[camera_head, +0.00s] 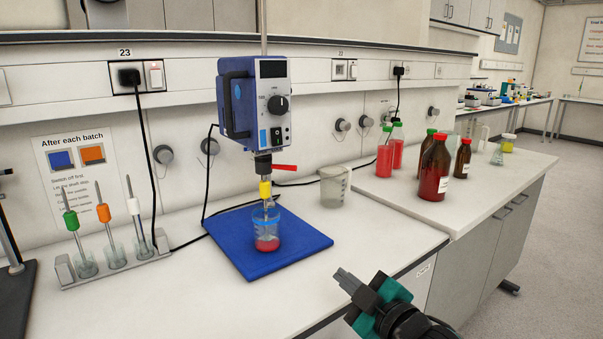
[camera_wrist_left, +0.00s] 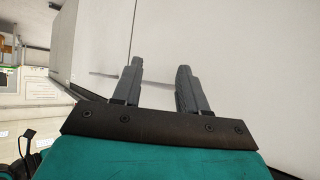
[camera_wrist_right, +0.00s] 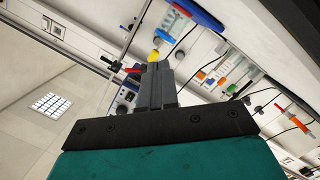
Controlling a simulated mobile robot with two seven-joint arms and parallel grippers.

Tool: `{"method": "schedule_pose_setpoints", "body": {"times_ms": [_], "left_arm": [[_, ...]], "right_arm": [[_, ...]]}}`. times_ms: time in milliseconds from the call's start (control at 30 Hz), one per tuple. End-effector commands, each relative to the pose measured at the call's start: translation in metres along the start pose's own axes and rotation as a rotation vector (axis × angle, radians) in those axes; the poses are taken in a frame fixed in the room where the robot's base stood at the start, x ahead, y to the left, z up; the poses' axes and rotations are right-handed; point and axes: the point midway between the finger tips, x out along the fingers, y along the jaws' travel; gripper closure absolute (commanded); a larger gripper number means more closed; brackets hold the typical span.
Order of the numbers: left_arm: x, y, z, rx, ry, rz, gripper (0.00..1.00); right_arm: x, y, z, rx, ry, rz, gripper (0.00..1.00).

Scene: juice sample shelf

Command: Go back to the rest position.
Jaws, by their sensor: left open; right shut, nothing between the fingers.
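My right gripper (camera_head: 345,281) is at the front of the bench in the head view, near its front edge. Its fingers (camera_wrist_right: 157,85) are closed together with nothing between them in the right wrist view. It is apart from the blue mat and the mixer. My left gripper does not show in the head view. In the left wrist view its two fingers (camera_wrist_left: 158,88) stand apart and empty, facing a pale, plain surface.
A blue overhead stirrer (camera_head: 253,105) hangs over a beaker (camera_head: 265,228) with red liquid on a blue mat (camera_head: 290,257). A rack (camera_head: 70,275) with coloured-collar shafts stands left. An empty-looking jug (camera_head: 335,187) and several bottles, including a brown bottle (camera_head: 434,168), stand right. Bench is clear in front.

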Motion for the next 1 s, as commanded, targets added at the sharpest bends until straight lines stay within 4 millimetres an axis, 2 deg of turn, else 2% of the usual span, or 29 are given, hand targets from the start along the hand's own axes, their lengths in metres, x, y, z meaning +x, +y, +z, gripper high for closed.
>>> {"method": "schedule_pose_setpoints", "body": {"times_ms": [33, 167, 300, 500, 600, 700, 1000], "left_arm": [[0.000, 0.000, 0.000, 0.000, 0.000, 0.000, 0.57], [0.000, 0.000, 0.000, 0.000, -0.001, 0.001, 0.57], [0.000, 0.000, 0.000, 0.000, -0.001, 0.001, 0.57], [0.000, 0.001, 0.000, 0.000, 0.000, 0.001, 0.57], [0.000, 0.001, 0.000, 0.000, 0.000, 0.001, 0.57], [0.000, 0.001, 0.000, 0.000, 0.000, 0.001, 0.57], [0.001, 0.000, -0.002, 0.001, 0.003, 0.001, 0.57]], "right_arm": [[-0.012, -0.022, 0.021, 0.083, -0.044, -0.010, 1.00], [-0.047, -0.068, 0.068, 0.282, -0.154, -0.012, 1.00], [-0.097, -0.117, 0.115, 0.479, -0.293, 0.001, 1.00], [-0.174, -0.174, 0.163, 0.692, -0.483, 0.040, 1.00], [-0.202, -0.191, 0.176, 0.753, -0.547, 0.057, 1.00], [-0.219, -0.200, 0.182, 0.784, -0.583, 0.068, 1.00], [-0.224, -0.203, 0.184, 0.797, -0.596, 0.072, 1.00]]}}
